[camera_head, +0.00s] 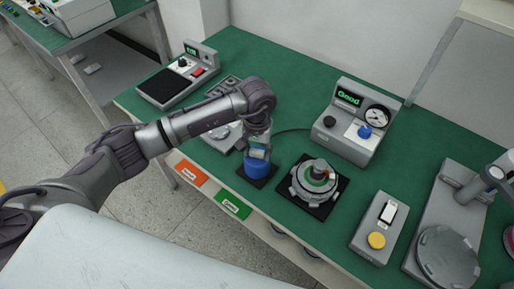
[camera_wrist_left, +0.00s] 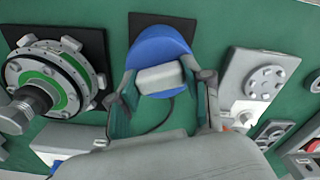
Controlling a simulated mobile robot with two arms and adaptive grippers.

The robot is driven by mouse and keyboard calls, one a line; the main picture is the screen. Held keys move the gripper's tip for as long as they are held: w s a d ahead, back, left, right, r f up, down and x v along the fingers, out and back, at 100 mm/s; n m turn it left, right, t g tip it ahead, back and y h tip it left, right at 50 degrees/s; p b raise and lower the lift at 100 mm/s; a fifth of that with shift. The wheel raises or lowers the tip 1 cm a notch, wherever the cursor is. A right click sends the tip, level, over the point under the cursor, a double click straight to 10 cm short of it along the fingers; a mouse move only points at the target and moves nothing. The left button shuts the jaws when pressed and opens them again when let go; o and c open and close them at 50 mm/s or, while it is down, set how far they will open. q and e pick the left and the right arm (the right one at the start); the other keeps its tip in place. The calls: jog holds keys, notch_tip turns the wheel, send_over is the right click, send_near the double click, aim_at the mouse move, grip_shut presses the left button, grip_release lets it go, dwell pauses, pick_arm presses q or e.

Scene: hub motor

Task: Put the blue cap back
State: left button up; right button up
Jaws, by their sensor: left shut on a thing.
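The blue cap (camera_head: 256,168) is at a small black square pad (camera_head: 270,181) near the table's front edge; it also shows in the left wrist view (camera_wrist_left: 158,46). My left gripper (camera_head: 258,150) points down from above and is shut on the cap. In the wrist view its fingers (camera_wrist_left: 160,100) lie on either side of the cap. I cannot tell whether the cap touches the pad. The hub motor (camera_head: 315,180) sits on a black mat just right of the cap and shows in the wrist view (camera_wrist_left: 52,78). My right gripper is not in view.
A grey tester (camera_head: 346,140) with a "Good" screen and a gauge stands behind the motor. A button box (camera_head: 378,230) and a grey fixture (camera_head: 446,258) are at the right. A scale (camera_head: 178,80) is at the back left. A grey parts tray (camera_head: 222,134) lies behind the arm.

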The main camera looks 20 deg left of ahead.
pick_arm(q)
jog(key=shift+f, duration=0.15)
jog(key=o, duration=0.8)
jog(key=shift+b, duration=0.3)
jog(key=o, duration=0.4)
jog(key=shift+o, duration=0.2)
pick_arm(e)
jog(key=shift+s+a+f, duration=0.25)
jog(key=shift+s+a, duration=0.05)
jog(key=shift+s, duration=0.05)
